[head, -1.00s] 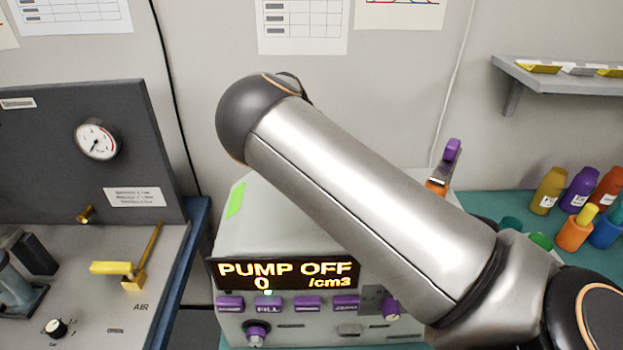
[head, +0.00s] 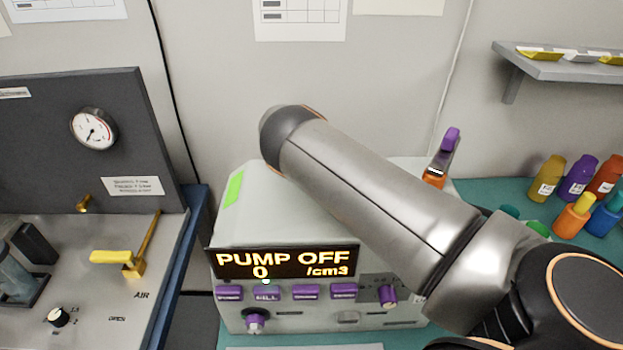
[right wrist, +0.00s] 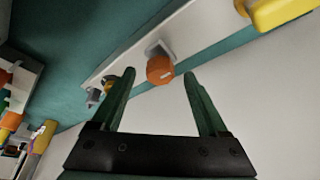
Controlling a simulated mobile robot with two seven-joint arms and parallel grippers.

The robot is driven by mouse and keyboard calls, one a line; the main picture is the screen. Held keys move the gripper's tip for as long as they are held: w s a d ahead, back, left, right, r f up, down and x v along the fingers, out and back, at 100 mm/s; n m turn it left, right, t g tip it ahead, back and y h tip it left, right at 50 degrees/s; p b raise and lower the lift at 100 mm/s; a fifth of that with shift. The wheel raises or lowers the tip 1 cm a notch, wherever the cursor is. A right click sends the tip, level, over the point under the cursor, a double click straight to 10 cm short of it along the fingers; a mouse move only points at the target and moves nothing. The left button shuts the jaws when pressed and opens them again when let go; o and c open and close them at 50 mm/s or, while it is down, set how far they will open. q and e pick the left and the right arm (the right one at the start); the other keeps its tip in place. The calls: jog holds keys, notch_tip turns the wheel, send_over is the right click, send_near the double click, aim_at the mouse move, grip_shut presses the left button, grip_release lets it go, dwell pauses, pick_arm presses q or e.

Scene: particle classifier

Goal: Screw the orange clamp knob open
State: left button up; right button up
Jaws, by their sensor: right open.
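The orange knob (right wrist: 160,70) shows in the right wrist view, on a small grey bracket at a pale panel. My right gripper (right wrist: 160,82) is open, its two dark green fingers pointing toward the knob. The knob appears between the fingertips in the picture, apart from both; how far ahead it lies I cannot tell. In the head view my right arm crosses the middle and its gripper is hidden. An orange part under a purple-topped lever (head: 444,155) shows behind the arm; I cannot tell if it is the same knob. My left gripper is not in view.
The pump unit (head: 240,205) reads "PUMP OFF, 0 /cm3". A grey bench (head: 80,290) with a yellow handle (head: 115,257) stands left. Coloured bottles (head: 578,180) stand right, below a shelf (head: 560,66). A yellow part (right wrist: 280,12) lies right of the knob.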

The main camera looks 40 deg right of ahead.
jog(key=shift+d+f, duration=0.1)
jog(key=shift+f, duration=0.2)
jog(key=shift+c, duration=0.4)
jog(key=shift+r, duration=0.1)
grip_shut()
